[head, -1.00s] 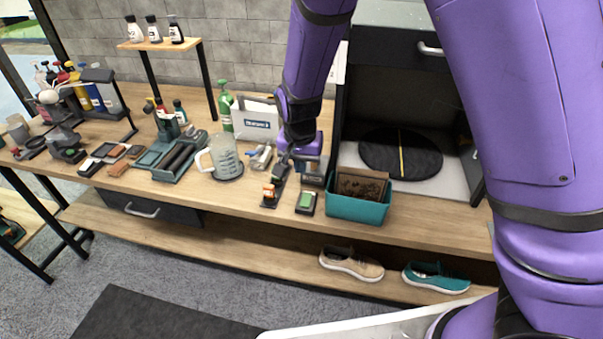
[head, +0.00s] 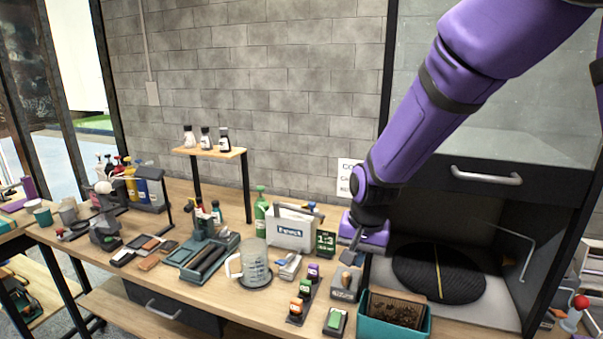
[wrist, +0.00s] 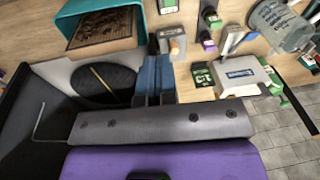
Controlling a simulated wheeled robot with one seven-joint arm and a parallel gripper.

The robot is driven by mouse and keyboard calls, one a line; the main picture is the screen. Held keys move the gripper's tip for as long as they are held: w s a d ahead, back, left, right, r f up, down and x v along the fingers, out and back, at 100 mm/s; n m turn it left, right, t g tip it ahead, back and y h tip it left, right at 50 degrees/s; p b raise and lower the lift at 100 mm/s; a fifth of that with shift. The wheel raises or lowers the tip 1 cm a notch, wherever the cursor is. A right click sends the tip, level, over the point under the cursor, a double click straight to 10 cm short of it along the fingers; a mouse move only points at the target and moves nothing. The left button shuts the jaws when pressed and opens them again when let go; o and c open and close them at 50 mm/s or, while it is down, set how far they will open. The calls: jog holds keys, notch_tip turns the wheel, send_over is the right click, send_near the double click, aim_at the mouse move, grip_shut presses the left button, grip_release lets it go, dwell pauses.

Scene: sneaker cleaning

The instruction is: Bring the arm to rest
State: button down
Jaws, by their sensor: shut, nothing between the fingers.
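My purple arm reaches in from the upper right of the head view. My gripper (head: 354,246) hangs above the bench, pointing down, between the white box and the teal bin. In the wrist view, its two blue-grey fingers (wrist: 153,80) lie side by side with nothing between them. The gripper is shut and empty. The fingertips show just above the bench top, near a small grey block with a wooden knob (head: 345,284); I cannot tell the exact gap.
A teal bin (head: 375,328) holds a brown mesh piece. A dark cabinet with a round black pad (head: 438,272) stands right. A white box (head: 291,232), a clear jug (head: 255,264), a green bottle (head: 260,212) and several small tools crowd the bench (head: 208,296).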

jog(key=s+d+r+y, duration=0.1)
jog(key=s+d+r, duration=0.3)
jog(key=d+r, duration=0.4)
jog(key=s+d+r+n+t+h, duration=0.1)
jog(key=s+d+r+n+t, duration=0.1)
jog(key=s+d+r, duration=0.6)
jog(key=s+d+r+n+t+h, duration=0.15)
jog(key=s+r, duration=0.25)
jog(key=s, duration=0.8)
jog(key=m+g, duration=0.3)
jog(key=m, duration=0.1)
send_over(336, 314)
jog(key=s+a, duration=0.1)
jog(key=s, duration=0.2)
notch_tip(336, 314, down, 28)
jog(key=f, duration=0.4)
jog(key=w+f, duration=0.1)
jog(key=f, duration=0.4)
jog(key=w+f, duration=0.1)
jog(key=f, duration=0.3)
jog(key=shift+w+d+f, duration=0.2)
jog(key=shift+d, duration=0.15)
